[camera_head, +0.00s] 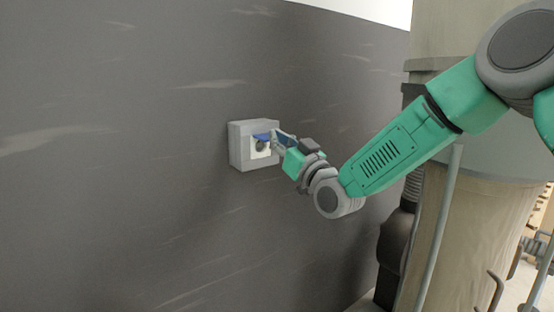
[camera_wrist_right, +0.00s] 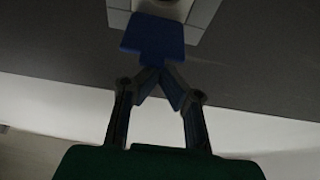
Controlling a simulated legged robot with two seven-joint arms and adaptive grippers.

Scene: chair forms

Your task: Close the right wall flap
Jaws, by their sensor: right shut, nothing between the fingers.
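A light grey wall box (camera_head: 236,148) with a white front plate (camera_head: 260,153) is fixed to the dark wall. Its blue flap (camera_head: 262,136) is at the top of the plate, and the dark round socket (camera_head: 261,145) shows uncovered below it. In the wrist view the blue flap (camera_wrist_right: 153,38) stands open, with part of the socket (camera_wrist_right: 163,2) showing past it. My right gripper (camera_head: 276,136) is shut and empty, its tips (camera_wrist_right: 160,72) at the flap's free edge. Whether they touch it I cannot tell. My left gripper is not in view.
The dark streaked wall (camera_head: 120,150) is flat and clear around the box. At the right, behind my right arm, stands a large beige cylinder (camera_head: 475,240) with a thin grey pipe (camera_head: 438,230) in front of it.

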